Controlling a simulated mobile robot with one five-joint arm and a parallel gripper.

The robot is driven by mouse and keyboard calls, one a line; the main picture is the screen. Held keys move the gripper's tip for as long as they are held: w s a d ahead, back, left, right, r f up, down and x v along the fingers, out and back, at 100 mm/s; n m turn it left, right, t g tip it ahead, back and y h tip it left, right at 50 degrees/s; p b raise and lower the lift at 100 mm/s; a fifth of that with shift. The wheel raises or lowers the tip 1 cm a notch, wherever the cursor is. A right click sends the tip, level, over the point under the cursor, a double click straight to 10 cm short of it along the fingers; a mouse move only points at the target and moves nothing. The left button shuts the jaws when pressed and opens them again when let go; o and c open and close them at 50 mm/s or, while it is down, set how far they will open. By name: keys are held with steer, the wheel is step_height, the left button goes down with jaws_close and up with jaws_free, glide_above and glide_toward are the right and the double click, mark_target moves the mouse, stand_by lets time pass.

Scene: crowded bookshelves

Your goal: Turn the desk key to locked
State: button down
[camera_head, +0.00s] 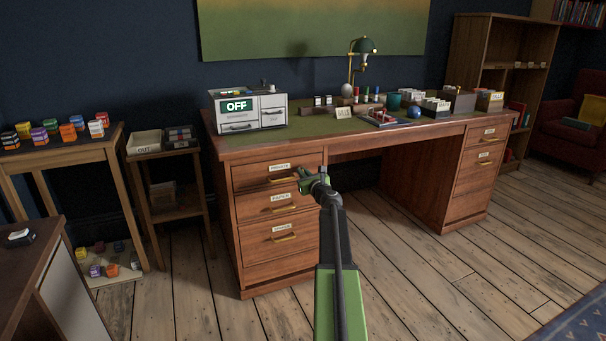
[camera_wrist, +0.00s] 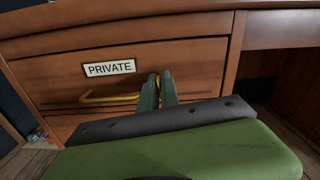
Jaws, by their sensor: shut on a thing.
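The wooden desk (camera_head: 390,143) has a top left drawer labelled PRIVATE (camera_head: 270,176), which looks closed. In the wrist view this drawer front (camera_wrist: 200,65) fills the upper part, with its white label and brass handle (camera_wrist: 105,99). My gripper (camera_head: 306,176) is at the right side of that drawer. In the wrist view my gripper (camera_wrist: 160,82) is shut, right of the label and handle, on a small brass piece, the desk key (camera_wrist: 157,76). The fingers cover most of the key, so its angle cannot be read. The key is hidden in the head view.
Lower drawers (camera_head: 284,239) with brass handles sit under the PRIVATE drawer. A white box showing OFF (camera_head: 240,107) stands on the desk. A small side table (camera_head: 171,148) is left of the desk. The wooden floor (camera_head: 410,280) in front is clear.

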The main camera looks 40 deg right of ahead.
steer(key=shift+m, duration=0.7)
steer(key=shift+d, duration=0.1)
steer(key=c, duration=1.6)
jaws_free()
steer(key=v, duration=1.7)
steer(key=shift+s, duration=0.25)
